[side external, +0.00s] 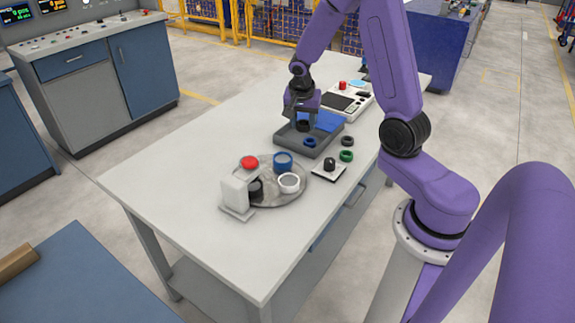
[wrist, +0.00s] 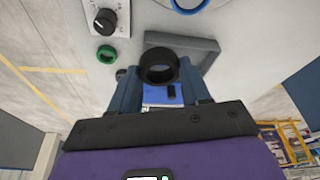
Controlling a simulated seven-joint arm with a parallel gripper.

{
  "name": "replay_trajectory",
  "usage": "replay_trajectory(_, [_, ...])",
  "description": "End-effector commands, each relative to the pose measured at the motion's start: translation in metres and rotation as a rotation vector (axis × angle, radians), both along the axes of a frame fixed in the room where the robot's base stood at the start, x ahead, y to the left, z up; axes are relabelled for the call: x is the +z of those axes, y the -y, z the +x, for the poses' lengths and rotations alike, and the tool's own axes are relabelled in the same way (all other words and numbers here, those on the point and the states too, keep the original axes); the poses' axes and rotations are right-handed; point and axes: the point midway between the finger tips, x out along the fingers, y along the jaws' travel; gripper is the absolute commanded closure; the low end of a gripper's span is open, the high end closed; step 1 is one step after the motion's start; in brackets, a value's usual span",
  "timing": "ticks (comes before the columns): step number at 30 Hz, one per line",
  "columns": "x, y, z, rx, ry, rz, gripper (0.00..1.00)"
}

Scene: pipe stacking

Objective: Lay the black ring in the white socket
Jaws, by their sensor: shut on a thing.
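The black ring (wrist: 159,68) is pinched between the two blue fingers of my gripper (wrist: 160,85) in the wrist view. In the side view my gripper (side external: 303,121) holds this dark ring (side external: 303,126) over the grey tray (side external: 296,146); I cannot tell how far above its floor. The white socket (side external: 289,183) is an open white cup on the round grey plate (side external: 272,203), left of and nearer the camera than my gripper. I do not make out the white socket in the wrist view.
A blue cup (side external: 283,161), a red-topped piece (side external: 249,162) and a white block (side external: 235,190) stand on or beside the plate. The table's left end is clear.

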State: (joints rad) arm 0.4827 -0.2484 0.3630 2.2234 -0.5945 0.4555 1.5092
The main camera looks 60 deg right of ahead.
Motion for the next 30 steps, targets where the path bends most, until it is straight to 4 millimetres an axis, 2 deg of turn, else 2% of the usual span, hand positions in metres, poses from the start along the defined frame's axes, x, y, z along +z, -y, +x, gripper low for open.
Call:
replay_trajectory(1, [0.005,-0.019,0.005,0.109,0.003,0.000,0.82])
replay_trajectory(6, [0.017,-0.076,0.011,0.477,0.004,0.000,0.82])
replay_trajectory(12, [0.029,-0.130,0.009,0.831,0.004,0.000,0.82])
replay_trajectory(15, [0.033,-0.151,0.006,0.972,0.004,0.001,0.82])
replay_trajectory(19, [0.037,-0.171,0.001,1.108,0.002,0.001,0.82])
replay_trajectory(24, [0.040,-0.183,-0.003,1.200,0.000,0.000,0.82])
replay_trajectory(27, [0.040,-0.180,-0.002,1.189,-0.001,0.001,0.82])
replay_trajectory(30, [0.037,-0.169,0.001,1.114,-0.002,0.000,0.82])
